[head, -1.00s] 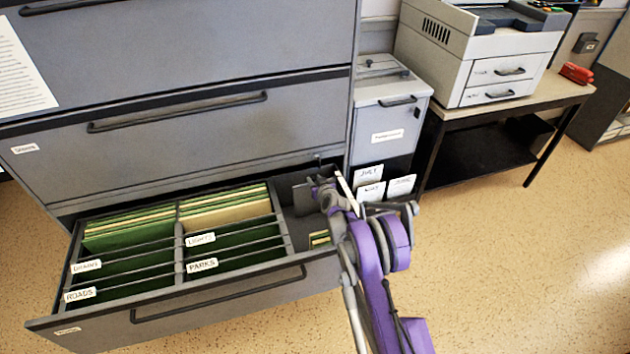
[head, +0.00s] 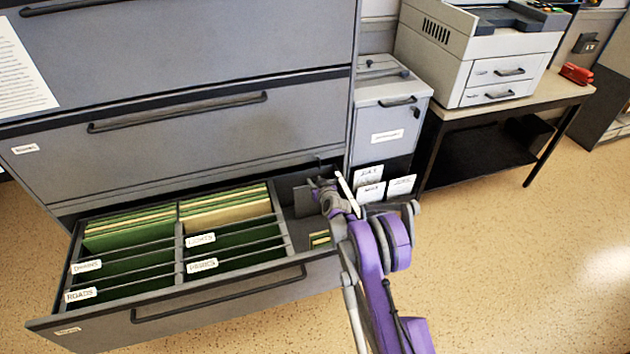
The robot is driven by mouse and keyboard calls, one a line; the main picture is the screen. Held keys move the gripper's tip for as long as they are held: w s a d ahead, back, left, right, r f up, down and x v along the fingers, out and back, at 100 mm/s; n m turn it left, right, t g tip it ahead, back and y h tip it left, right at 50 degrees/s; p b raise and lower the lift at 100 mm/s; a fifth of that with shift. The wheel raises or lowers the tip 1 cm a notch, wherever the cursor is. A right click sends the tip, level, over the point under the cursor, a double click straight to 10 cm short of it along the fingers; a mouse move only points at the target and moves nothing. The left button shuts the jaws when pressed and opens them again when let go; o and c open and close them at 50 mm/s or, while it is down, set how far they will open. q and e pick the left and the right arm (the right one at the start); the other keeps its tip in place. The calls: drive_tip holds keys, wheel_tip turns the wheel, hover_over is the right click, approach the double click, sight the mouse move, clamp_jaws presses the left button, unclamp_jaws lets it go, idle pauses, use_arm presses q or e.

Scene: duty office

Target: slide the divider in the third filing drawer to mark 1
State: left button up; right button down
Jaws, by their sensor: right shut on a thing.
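The open filing drawer (head: 283,289) is the lowest one in view of the grey cabinet. Its left and middle columns hold green and tan folders behind labelled bars. In its right-hand bay a dark grey upright plate, the divider (head: 303,200), stands toward the back. My right gripper (head: 322,189) reaches into this bay from the front right and is shut on the divider. The jaws are small and partly hidden by my wrist, so the contact is hard to see. Any marks along the bay cannot be made out. My left gripper is not in view.
Closed drawers (head: 180,135) rise above the open one. A small grey cabinet (head: 390,110) with white labelled cards (head: 370,192) stands close to the right of my wrist. A table (head: 535,100) with a printer (head: 480,50) and a red stapler (head: 576,73) is farther right. The floor at right is clear.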

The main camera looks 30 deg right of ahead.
drive_tip(key=s+a+p, duration=0.1)
drive_tip(key=s+a, duration=0.1)
drive_tip(key=s, duration=0.6)
drive_tip(key=shift+s, duration=0.1)
drive_tip(key=c, duration=0.6)
unclamp_jaws()
drive_tip(key=shift+r, duration=0.1)
wheel_tip(320, 180, up, 10)
drive_tip(key=shift+f+p, duration=0.1)
drive_tip(key=shift+p, duration=1.05)
